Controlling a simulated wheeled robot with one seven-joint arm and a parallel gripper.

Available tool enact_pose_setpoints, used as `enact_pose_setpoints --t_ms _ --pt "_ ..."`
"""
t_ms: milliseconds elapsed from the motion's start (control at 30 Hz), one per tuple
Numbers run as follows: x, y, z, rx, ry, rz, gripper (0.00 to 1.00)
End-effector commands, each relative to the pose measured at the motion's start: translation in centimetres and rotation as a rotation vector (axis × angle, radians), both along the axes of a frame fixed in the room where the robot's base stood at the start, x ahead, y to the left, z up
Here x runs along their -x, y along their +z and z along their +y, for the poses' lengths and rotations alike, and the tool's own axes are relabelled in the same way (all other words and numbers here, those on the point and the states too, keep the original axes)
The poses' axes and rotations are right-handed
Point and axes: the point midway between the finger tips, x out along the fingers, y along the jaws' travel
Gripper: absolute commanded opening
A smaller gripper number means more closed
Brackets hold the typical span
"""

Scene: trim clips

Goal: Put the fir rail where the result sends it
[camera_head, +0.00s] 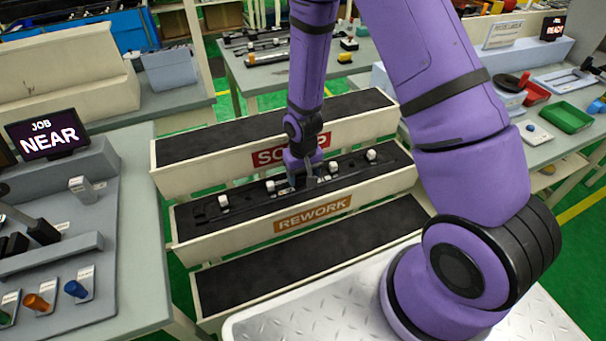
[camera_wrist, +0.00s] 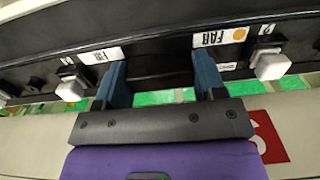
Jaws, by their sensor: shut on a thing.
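A long black fir rail (camera_head: 244,199) with several white clips lies in or just over the middle bin, marked REWORK (camera_head: 312,214). My gripper (camera_head: 305,182) points down at the rail's middle and is shut on it. In the wrist view the blue fingers (camera_wrist: 160,68) stand against the dark rail (camera_wrist: 150,35). Its labels look like FIR and FAR, upside down, the latter beside an orange dot. White clips (camera_wrist: 271,66) show on either side of the fingers. Whether the rail rests on the bin floor is hard to tell.
The SCRAP bin (camera_head: 210,147) behind and the unmarked front bin (camera_head: 310,252) look empty. A screen (camera_head: 47,135) on the left bench reads JOB NEAR. Coloured pegs (camera_head: 76,289) and a dark lever stand there. A right-hand bench (camera_head: 545,150) holds red and green trays.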

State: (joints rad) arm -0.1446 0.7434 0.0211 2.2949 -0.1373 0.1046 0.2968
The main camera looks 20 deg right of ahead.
Motion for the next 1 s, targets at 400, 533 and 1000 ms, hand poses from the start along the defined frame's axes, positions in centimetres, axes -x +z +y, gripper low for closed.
enact_pose_setpoints --t_ms 400,533,1000 --pt "0.0 -0.3 0.0 0.0 0.0 0.0 0.77" --pt "0.0 -0.2 0.0 0.0 0.0 0.0 0.89" --pt "-0.1 2.1 0.0 -0.001 0.0 -0.004 0.89"
